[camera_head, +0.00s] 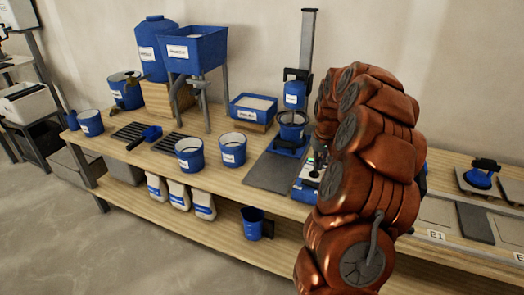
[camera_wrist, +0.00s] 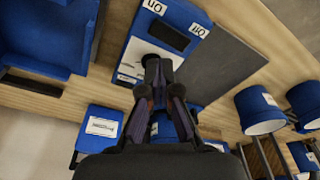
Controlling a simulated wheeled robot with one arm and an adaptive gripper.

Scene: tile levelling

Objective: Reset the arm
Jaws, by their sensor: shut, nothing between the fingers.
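My gripper (camera_wrist: 158,72) shows in the wrist view with its two dark fingertips close together, shut and empty. Behind the fingertips in that view is a blue control box (camera_wrist: 178,28) with a white front and small labels. I cannot tell if the fingertips touch it. In the head view my copper-coloured arm bends over the right part of the bench, and my gripper is hidden behind it. The control box (camera_head: 306,186) shows just left of my arm, beside the blue mixing stand (camera_head: 290,146).
The wooden bench (camera_head: 262,200) carries blue buckets (camera_head: 189,155), a hopper (camera_head: 195,48) on legs and a blue tray (camera_head: 252,108). White bags (camera_head: 179,196) and a blue jug (camera_head: 252,224) stand on the lower shelf. A blue suction lifter (camera_head: 480,178) sits at the right. The front-left floor is clear.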

